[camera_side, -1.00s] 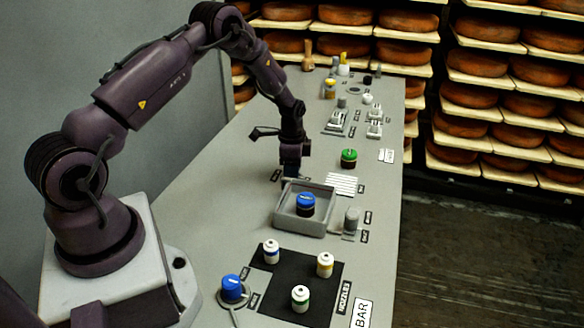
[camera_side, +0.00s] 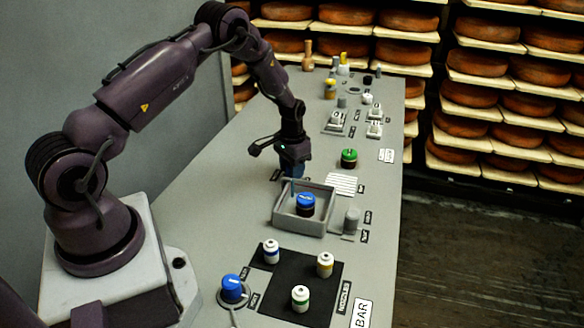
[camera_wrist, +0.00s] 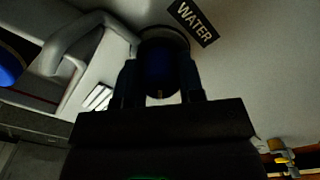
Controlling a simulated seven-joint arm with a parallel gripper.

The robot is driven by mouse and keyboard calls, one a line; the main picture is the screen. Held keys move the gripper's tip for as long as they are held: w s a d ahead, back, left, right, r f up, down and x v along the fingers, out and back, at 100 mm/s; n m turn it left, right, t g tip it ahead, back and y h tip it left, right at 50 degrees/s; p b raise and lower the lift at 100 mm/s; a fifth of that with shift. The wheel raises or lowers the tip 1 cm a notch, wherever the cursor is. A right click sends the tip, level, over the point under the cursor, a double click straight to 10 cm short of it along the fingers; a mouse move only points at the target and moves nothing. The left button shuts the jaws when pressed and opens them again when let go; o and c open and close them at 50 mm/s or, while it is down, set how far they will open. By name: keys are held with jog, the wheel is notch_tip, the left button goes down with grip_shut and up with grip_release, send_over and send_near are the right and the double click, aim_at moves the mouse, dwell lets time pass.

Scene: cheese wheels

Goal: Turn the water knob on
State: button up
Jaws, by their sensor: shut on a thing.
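The water knob, a dark blue cylinder (camera_wrist: 158,68), sits beside the black WATER label (camera_wrist: 193,22) in the wrist view. My gripper (camera_wrist: 160,85) is shut on it, with one dark finger on each side. In the side view, my gripper (camera_side: 292,157) points down at the counter just behind the square grey basin (camera_side: 276,215). A little of the blue knob (camera_side: 296,171) shows below it. The fingers hide much of the knob, and its pointer direction is hard to tell.
A grey spout (camera_wrist: 72,38) curves beside the knob. Bottles stand on a black mat (camera_side: 290,262) in front. The counter left of my gripper is clear.

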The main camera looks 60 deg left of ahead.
jog(key=n, duration=0.4)
jog(key=shift+n, duration=0.3)
jog(key=n, duration=0.4)
jog(key=shift+n, duration=0.3)
jog(key=o, duration=0.9)
jog(key=shift+r, duration=0.1)
notch_tip(320, 180, up, 13)
jog(key=shift+f, duration=0.1)
